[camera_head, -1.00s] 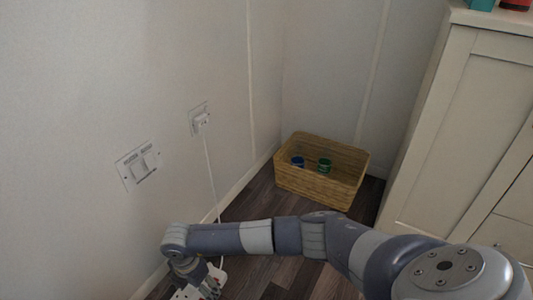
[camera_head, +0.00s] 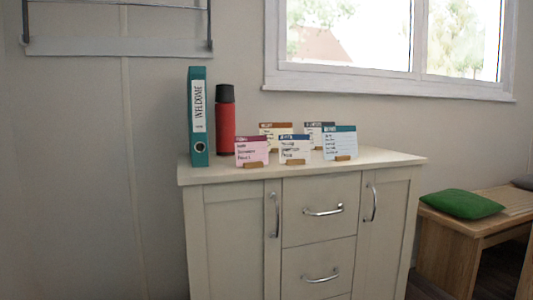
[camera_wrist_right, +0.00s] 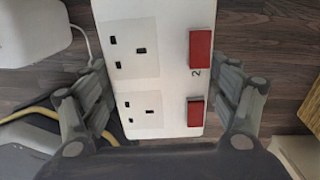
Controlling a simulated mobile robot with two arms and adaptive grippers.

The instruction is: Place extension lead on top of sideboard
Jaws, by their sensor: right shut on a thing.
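The extension lead (camera_wrist_right: 172,70) is a white block with two sockets and two red switches. In the right wrist view it lies between the two fingers of my right gripper (camera_wrist_right: 162,88), which is shut on its sides. Dark wood floor shows behind it. The sideboard (camera_head: 322,235) is a cream cabinet with doors and drawers in the head view. Its pale top (camera_head: 385,158) is partly occupied. Neither gripper shows in the head view, and my left gripper is in no view.
On the sideboard stand a teal binder (camera_head: 198,125), a red flask (camera_head: 225,122) and several cards in small stands, such as a pink card (camera_head: 252,151). The top's right end and front strip are clear. A bench with a green cushion (camera_head: 461,205) stands right.

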